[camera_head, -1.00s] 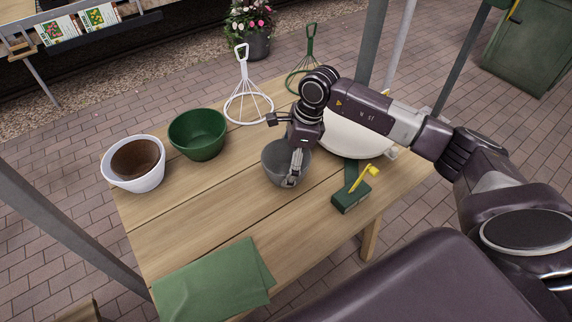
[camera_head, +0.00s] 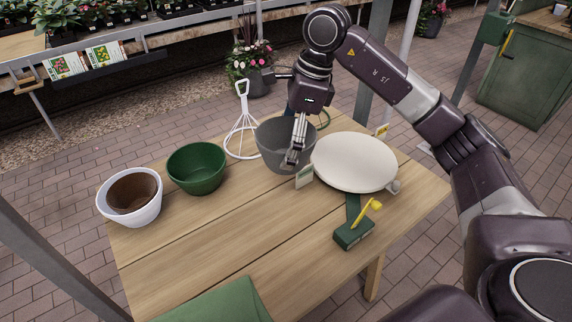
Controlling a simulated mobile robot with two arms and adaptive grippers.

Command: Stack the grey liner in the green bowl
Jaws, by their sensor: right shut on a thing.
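The grey liner (camera_head: 272,150) is in my right gripper (camera_head: 293,158), which is shut on its near right wall. It looks raised above the table, upright or nearly so. The green bowl (camera_head: 197,169) stands empty on the table to the left of the liner, with a clear gap between them. My left gripper is not in the picture.
A white bowl (camera_head: 129,208) with a brown liner (camera_head: 134,190) inside stands left of the green bowl. A round cream scale pan (camera_head: 354,162) and a dark green box (camera_head: 353,235) are at right. A green cloth (camera_head: 218,303) lies in front.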

